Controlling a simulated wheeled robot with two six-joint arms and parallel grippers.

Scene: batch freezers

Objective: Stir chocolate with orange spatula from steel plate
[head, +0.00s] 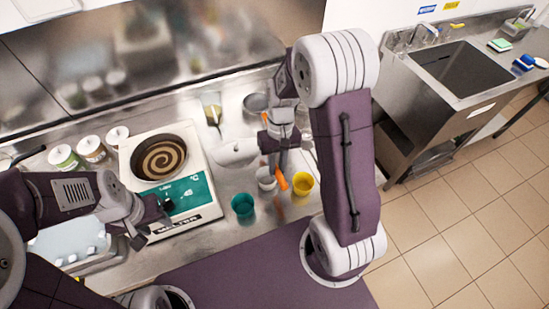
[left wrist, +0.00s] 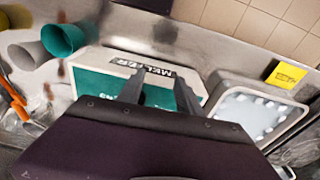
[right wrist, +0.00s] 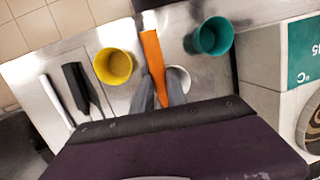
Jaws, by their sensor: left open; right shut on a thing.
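The chocolate, a brown and cream swirl (head: 160,158), sits in a dark round pan on the white and green melter (head: 205,195). The orange spatula (head: 281,181) is held by my right gripper (head: 277,165), to the right of the melter. In the right wrist view the spatula (right wrist: 152,55) lies between the closed fingers (right wrist: 160,92) and points away from them. My left gripper (head: 150,222) is open and empty by the melter's front left. Its fingers (left wrist: 160,92) also show against the melter's labelled front (left wrist: 110,68) in the left wrist view.
A teal cup (head: 242,205), a yellow cup (head: 303,184) and a white cup (head: 266,178) stand right of the melter. Several lidded tubs (head: 92,149) stand left of it. A steel bowl (head: 256,103) is behind. A sink (head: 460,68) is at the far right.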

